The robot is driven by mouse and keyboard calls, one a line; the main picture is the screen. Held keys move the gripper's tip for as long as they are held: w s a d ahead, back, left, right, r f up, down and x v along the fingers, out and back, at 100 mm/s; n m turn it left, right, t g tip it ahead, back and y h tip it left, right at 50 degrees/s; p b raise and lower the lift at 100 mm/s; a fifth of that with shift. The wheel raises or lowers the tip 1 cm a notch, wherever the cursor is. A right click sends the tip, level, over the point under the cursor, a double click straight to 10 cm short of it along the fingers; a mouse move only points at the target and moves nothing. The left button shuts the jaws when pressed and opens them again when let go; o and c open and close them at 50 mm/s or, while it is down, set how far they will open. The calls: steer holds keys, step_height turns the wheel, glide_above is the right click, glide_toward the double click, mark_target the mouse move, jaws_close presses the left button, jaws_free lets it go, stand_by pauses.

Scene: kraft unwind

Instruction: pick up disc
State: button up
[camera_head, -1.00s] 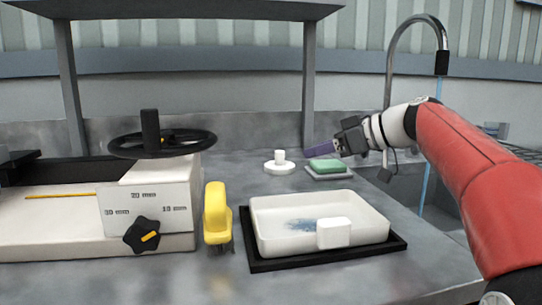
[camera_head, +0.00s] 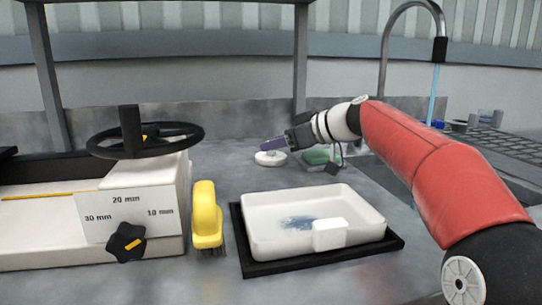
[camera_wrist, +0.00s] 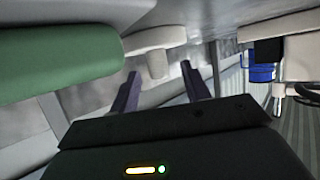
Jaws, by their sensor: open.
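The white disc (camera_head: 270,158) with a small upright knob lies on the grey worktop behind the white tray. In the wrist view the disc (camera_wrist: 156,38) is upper middle, and its knob (camera_wrist: 157,64) appears in the gap between my fingertips. My gripper (camera_head: 267,144) comes in from the right, its purple fingers over the disc and hiding most of the knob in the head view. In the wrist view my gripper (camera_wrist: 160,72) is open, with a finger on each side of the knob. I cannot tell whether either finger touches it.
A green sponge (camera_head: 316,156) on a grey holder lies right of the disc, below my wrist; the green block (camera_wrist: 55,52) fills the left of the wrist view. A white tray (camera_head: 262,238), yellow brush (camera_head: 206,215) and handwheel machine (camera_head: 95,222) stand nearer. A sink tap (camera_head: 384,60) is behind right.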

jaws_close()
